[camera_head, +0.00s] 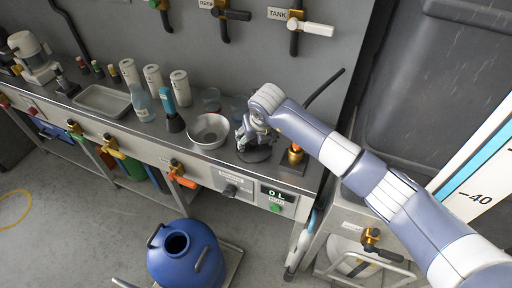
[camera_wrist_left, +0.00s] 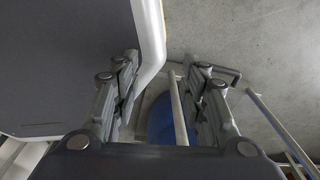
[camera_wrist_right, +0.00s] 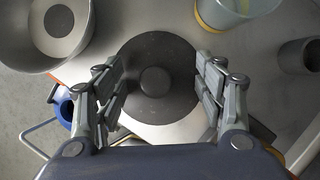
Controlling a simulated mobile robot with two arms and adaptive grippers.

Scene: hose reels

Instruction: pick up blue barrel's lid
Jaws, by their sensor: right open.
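The lid (camera_wrist_right: 182,62) is a dark round disc with a central knob (camera_wrist_right: 155,81). It lies flat on the metal counter in the right wrist view; in the head view the lid (camera_head: 254,155) is partly hidden by my right gripper (camera_head: 258,136). My right gripper (camera_wrist_right: 160,72) is open, with its fingers on either side of the knob in that view. I cannot tell the exact height gap. The blue barrel (camera_head: 180,265) stands on the floor with its top hole open. My left gripper (camera_wrist_left: 158,72) is open and empty, with part of the barrel (camera_wrist_left: 160,122) beyond it.
A metal bowl (camera_head: 208,143) stands left of the lid. A brass fitting (camera_head: 293,154) stands to its right, and clear beakers (camera_head: 211,98) stand behind. White cylinders, bottles and a tray (camera_head: 103,100) fill the counter farther left. Valve handles line the front edge.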

